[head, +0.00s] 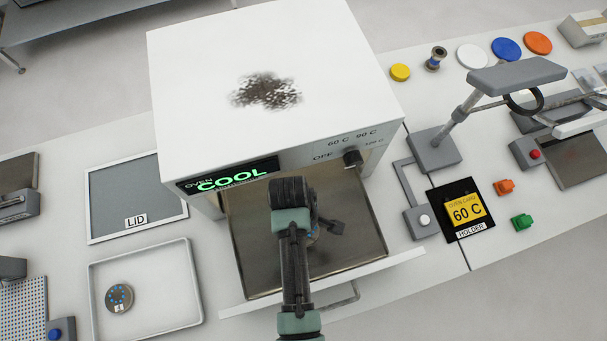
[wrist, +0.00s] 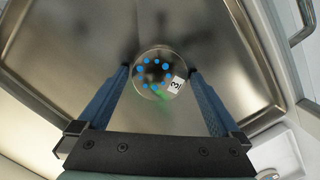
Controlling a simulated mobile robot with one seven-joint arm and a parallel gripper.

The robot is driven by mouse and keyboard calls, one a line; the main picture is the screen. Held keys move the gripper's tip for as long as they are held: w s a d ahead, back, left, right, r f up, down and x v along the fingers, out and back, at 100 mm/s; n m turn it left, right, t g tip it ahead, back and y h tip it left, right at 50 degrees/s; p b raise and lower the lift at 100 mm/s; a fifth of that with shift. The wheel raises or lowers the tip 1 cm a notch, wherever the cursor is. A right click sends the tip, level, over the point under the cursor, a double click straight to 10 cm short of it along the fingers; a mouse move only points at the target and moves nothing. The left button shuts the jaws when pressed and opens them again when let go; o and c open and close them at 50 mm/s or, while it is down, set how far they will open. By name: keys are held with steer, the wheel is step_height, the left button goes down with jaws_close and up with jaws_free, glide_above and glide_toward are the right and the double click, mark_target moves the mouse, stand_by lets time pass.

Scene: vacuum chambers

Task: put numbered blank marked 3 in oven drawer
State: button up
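The numbered blank marked 3 (wrist: 160,73) is a round disc with a ring of blue dots and a white "3" label. It lies within the open oven drawer (head: 262,270), over the metal floor that also fills the wrist view (wrist: 75,40). My gripper (wrist: 160,76) has one finger on each side of the blank, with a narrow gap showing at both sides, so it looks open around it. In the head view my gripper (head: 318,229) is low over the drawer and mostly hides the blank.
The white oven (head: 250,60) stands behind the drawer; its display reads COOL. A white tray (head: 180,318) at left holds another blue-dotted blank (head: 119,297). A lid (head: 130,185) lies behind it. A holder with a yellow 60 C card (head: 463,208) is at right.

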step_height(320, 180, up, 12)
steer(key=a, duration=0.1)
steer(key=shift+w+a, duration=0.15)
steer(key=shift+w, duration=0.2)
steer(key=shift+r, duration=0.1)
stand_by(0.3)
